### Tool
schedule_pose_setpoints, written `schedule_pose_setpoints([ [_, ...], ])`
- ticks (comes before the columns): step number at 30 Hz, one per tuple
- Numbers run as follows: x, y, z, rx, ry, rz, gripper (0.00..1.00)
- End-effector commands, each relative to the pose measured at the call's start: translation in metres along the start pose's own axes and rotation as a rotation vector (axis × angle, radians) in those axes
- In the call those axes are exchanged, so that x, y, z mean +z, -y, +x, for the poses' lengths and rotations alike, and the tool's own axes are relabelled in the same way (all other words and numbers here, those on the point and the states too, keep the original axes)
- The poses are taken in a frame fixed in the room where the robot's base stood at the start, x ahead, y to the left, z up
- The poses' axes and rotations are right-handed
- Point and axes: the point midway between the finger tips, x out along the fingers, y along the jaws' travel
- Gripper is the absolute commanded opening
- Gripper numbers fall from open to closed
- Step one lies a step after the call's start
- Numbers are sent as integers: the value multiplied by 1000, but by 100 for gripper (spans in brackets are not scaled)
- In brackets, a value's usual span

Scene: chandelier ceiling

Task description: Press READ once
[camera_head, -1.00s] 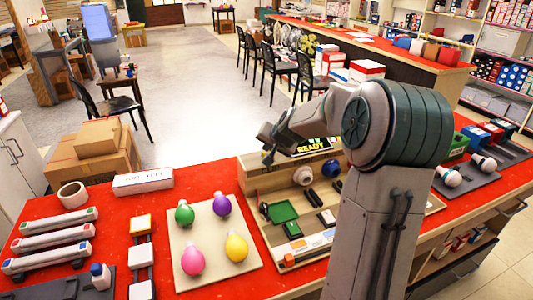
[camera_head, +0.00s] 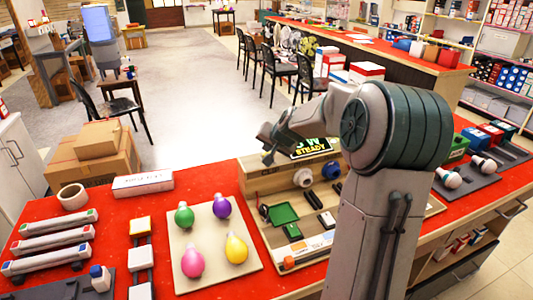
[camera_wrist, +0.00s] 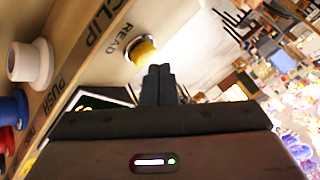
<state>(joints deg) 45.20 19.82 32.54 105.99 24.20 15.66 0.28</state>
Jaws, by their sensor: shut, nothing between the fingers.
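The READ label (camera_wrist: 108,50) is on the pale wooden panel in the wrist view, beside a round yellow button (camera_wrist: 146,48) in a pale ring. My gripper (camera_wrist: 160,72) is shut and empty. Its fingertips appear just below the button in the picture; I cannot tell whether they touch it. In the head view, the small display (camera_head: 312,147) on the panel reads "STEADY" in yellow. It shows only partly at the wrist view's lower left. The READ button is not visible in the head view.
The panel also bears a white knob (camera_wrist: 30,62), a blue button (camera_wrist: 8,110) and CLIP and PUSH labels. A board with colored bulbs (camera_head: 250,266), light bars (camera_head: 50,243) and a white box (camera_head: 143,184) lie on the red bench. Bare red surface shows between them.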

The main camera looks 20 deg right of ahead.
Motion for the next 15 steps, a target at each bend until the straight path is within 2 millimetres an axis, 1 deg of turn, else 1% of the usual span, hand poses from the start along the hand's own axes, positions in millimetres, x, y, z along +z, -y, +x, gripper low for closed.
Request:
schedule_pose_setpoints([
  [3,-3,4,-4,0,-1,-1,0],
  [15,-5,6,-7,-1,-1,-1,0],
])
